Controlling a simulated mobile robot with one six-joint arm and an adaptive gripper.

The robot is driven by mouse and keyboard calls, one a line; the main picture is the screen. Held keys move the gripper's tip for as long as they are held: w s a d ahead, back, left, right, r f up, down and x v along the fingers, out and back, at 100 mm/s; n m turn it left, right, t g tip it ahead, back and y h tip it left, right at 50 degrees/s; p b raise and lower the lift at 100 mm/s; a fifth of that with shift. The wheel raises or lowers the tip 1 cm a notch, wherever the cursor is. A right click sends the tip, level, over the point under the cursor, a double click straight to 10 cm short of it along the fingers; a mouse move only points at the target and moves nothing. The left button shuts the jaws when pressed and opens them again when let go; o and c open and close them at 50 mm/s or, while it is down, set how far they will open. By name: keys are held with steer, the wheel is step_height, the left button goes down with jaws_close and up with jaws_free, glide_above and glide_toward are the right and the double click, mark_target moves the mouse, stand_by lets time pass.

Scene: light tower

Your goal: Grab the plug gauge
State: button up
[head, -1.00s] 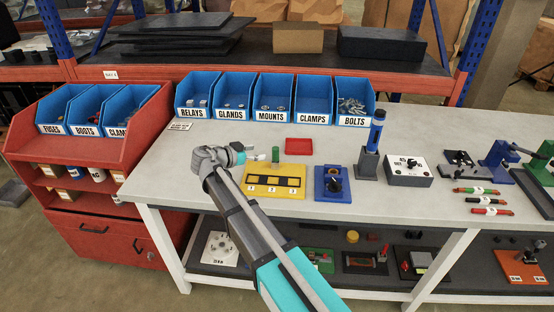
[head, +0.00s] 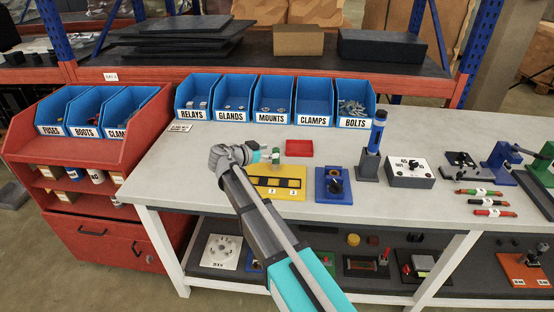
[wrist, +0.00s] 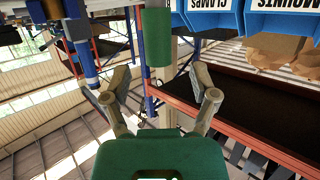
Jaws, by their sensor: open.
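A small upright green cylinder (head: 276,156), which I take to be the plug gauge, stands behind the yellow board. My gripper (head: 265,156) is just to its left in the head view, low over the bench. In the wrist view, which looks upside down, the green cylinder (wrist: 157,38) is between the lines of my open fingers and beyond their tips. My gripper (wrist: 160,93) is open, with nothing between its pads. Part of the yellow board (head: 267,194) is hidden by my arm.
A red tray (head: 299,148) lies behind and right of the cylinder. A blue fixture (head: 334,198) and a blue rod in a grey stand (head: 368,166) are further right. Labelled blue bins (head: 273,107) line the bench's back. The bench front-left is bare.

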mark_target(276, 149)
steer(key=shift+b+x, duration=0.35)
steer(key=shift+x, duration=1.25)
steer(key=shift+s, duration=0.1)
jaws_close()
